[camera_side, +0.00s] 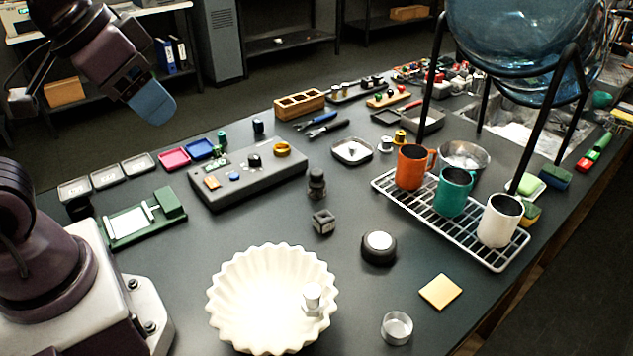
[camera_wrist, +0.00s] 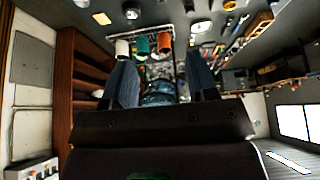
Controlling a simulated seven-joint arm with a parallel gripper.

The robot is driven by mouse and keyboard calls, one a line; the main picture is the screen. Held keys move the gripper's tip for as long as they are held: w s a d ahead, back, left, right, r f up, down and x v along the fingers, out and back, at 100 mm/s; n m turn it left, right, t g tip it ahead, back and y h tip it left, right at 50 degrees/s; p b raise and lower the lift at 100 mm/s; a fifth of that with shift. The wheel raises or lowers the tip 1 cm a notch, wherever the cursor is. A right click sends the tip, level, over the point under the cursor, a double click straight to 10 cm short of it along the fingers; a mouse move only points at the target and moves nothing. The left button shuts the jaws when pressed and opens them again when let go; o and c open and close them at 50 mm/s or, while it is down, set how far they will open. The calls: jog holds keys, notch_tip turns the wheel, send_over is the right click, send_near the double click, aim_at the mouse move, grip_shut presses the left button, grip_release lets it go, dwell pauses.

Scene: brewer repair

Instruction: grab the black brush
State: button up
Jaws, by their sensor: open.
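A slim black-handled tool (camera_side: 327,129), which looks like the black brush, lies on the dark table behind the middle, beside a similar blue-handled tool (camera_side: 315,119). I cannot make out its bristles at this size. My gripper (camera_side: 155,103) hangs at the upper left of the side view, high above the table's far left edge and well away from the brush. In the wrist view my gripper (camera_wrist: 160,62) shows two dark blue fingers spread apart with nothing held between them. I cannot pick out the brush surely in the wrist view.
A wooden block with compartments (camera_side: 300,103) stands just behind the tools. A grey control box (camera_side: 230,185) lies to their left, a square metal dish (camera_side: 352,150) to the right. Mugs stand on a wire rack (camera_side: 470,235) under a large glass globe (camera_side: 520,50). A fluted white bowl (camera_side: 230,310) sits in front.

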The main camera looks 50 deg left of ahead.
jog(key=o, duration=0.4)
jog(key=shift+w, duration=0.1)
